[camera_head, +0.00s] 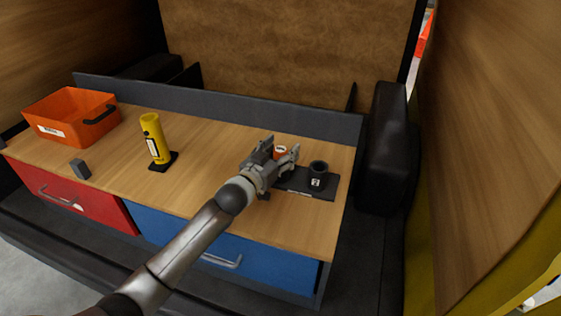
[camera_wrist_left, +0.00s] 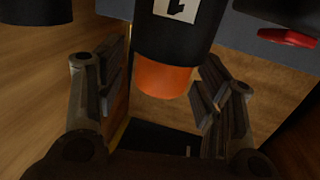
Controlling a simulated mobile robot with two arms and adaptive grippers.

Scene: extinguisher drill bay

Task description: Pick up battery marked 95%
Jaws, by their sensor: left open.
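My left gripper (camera_head: 282,160) is over the right end of the workbench, above a dark pad (camera_head: 318,193). In the left wrist view a cylinder, black with an orange end (camera_wrist_left: 163,78) and a cut-off white label, lies between the spread fingers of the left gripper (camera_wrist_left: 160,88). A black cylinder (camera_head: 318,170) with a small white label stands on the pad to the gripper's right. I cannot read a 95% mark on either cylinder. My right gripper is not in view.
A yellow cylinder (camera_head: 154,136) stands on a dark base mid-left. An orange bin (camera_head: 75,113) is at the far left, and a small grey block (camera_head: 80,169) near the front edge. A grey ledge (camera_head: 225,107) runs along the back. The wood before it is partly clear.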

